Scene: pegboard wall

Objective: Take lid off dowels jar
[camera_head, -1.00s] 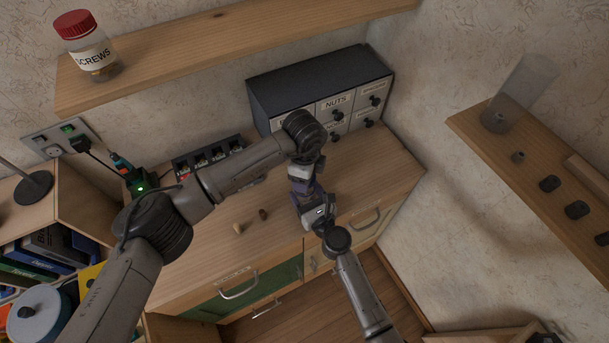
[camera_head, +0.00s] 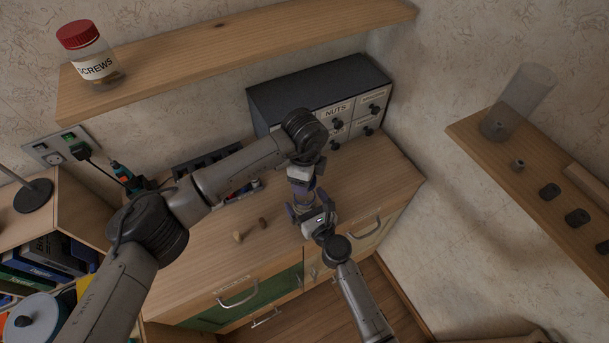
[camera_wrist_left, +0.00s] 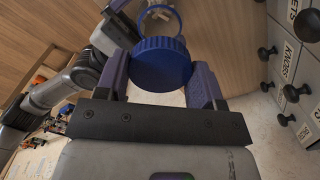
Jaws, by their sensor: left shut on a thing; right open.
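In the left wrist view a ribbed blue lid (camera_wrist_left: 160,65) sits between the two purple fingers of my left gripper (camera_wrist_left: 161,78), which is shut on it. A clear round shape with a blue edge (camera_wrist_left: 160,20), possibly the jar, shows just beyond the lid; I cannot tell whether they touch. In the head view my left gripper (camera_head: 301,183) is above the counter's front right part, its lid hidden by the arm. My right gripper (camera_head: 310,212) is open just below it, fingers spread. The jar and its label are not clearly visible in the head view.
A dark drawer cabinet (camera_head: 290,91) stands behind the grippers. A red-lidded screws jar (camera_head: 95,66) stands on the upper shelf (camera_head: 230,42). A right shelf (camera_head: 530,185) holds a clear cylinder (camera_head: 520,100).

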